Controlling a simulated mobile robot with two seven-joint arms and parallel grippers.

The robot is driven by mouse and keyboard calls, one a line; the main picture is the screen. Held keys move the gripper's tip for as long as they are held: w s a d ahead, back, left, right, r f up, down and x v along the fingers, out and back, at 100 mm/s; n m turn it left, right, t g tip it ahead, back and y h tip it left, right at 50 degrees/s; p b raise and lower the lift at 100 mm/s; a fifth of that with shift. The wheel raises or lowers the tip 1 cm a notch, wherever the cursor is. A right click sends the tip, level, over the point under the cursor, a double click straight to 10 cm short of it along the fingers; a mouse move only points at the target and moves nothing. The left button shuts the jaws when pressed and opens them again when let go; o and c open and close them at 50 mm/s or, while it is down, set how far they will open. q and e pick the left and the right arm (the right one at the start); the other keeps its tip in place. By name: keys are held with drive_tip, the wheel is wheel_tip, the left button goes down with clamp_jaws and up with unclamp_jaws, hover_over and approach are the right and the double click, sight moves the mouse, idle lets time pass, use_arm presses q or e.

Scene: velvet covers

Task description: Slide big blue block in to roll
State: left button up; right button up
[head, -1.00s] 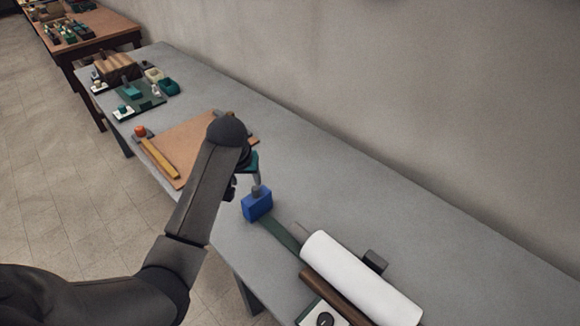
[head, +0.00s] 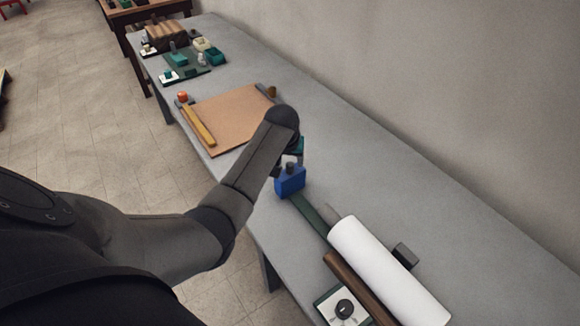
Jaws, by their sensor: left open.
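The big blue block (head: 290,182) stands on the grey table at the far end of a dark green strip (head: 312,215), with a grey knob on top. The white roll (head: 388,270) lies at the near end of that strip, apart from the block. My left gripper (head: 285,166) is at the block's top, around or just behind the knob; my forearm and wrist partly hide it. It is open, and I cannot tell whether it touches the block. My right gripper is not in view.
A brown bar (head: 358,288) lies along the roll's left side, and a dark grey block (head: 405,256) stands at its right. A white tile with a black knob (head: 344,308) is at the front. A brown board (head: 232,118) lies beyond my arm. The table's right side is clear.

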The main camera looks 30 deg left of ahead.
sight(290, 164)
use_arm(q)
drive_tip(key=shift+b+x, duration=0.45)
drive_tip(key=shift+x, duration=1.1)
clamp_jaws()
idle(0.4)
